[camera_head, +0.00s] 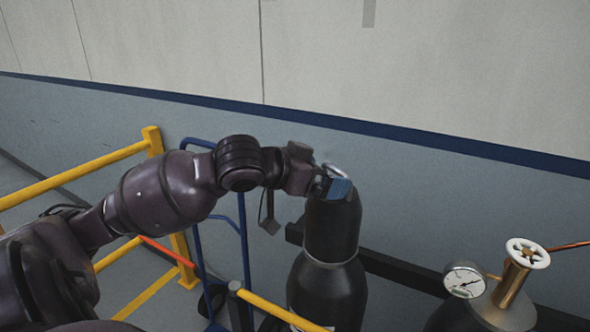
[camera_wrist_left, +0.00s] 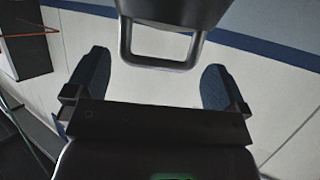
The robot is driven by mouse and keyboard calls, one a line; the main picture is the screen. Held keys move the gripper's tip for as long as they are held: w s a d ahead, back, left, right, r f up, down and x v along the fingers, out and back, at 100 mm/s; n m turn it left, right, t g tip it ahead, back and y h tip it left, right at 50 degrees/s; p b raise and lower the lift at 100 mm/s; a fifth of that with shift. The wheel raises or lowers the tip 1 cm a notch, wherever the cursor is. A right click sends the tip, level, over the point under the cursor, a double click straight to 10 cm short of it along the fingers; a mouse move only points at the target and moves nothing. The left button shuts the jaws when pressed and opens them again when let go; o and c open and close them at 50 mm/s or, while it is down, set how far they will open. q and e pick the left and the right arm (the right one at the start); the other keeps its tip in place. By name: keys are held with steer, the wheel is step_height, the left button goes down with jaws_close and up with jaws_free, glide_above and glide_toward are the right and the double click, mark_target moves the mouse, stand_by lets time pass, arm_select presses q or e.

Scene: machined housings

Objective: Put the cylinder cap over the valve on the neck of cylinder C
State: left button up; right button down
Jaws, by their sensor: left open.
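The dark cylinder cap (camera_head: 332,232) sits upright on the neck of a dark gas cylinder (camera_head: 325,290), down at a pale collar; any valve inside it is hidden. I cannot read a letter on this cylinder. The cap has a metal loop handle on top, which shows in the left wrist view (camera_wrist_left: 165,62) below the dark cap body (camera_wrist_left: 175,10). My left gripper (camera_head: 336,187) is at the top of the cap. Its two blue fingertips (camera_wrist_left: 155,82) stand wide apart on either side of the loop, with visible gaps, so it appears not to grip it.
A second cylinder (camera_head: 480,315) at the lower right carries a pressure gauge (camera_head: 464,281) and a valve with a white handwheel (camera_head: 527,253). A yellow railing (camera_head: 100,170) and a blue frame (camera_head: 196,230) stand at the left. A dark rail (camera_head: 400,272) runs along the wall behind.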

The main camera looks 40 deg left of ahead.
arm_select(q)
steer(key=p+v, duration=0.4)
steer(key=v, duration=0.2)
steer(key=shift+s+r, duration=0.25)
steer(key=shift+s, duration=0.1)
arm_select(e)
steer(key=shift+s+d+r, duration=0.1)
steer(key=shift+s+r, duration=0.25)
steer(key=shift+r, duration=0.35)
steer(key=shift+s+r, duration=0.3)
steer(key=shift+r, duration=0.35)
steer(key=shift+w, duration=0.15)
arm_select(q)
steer(key=shift+f, duration=0.1)
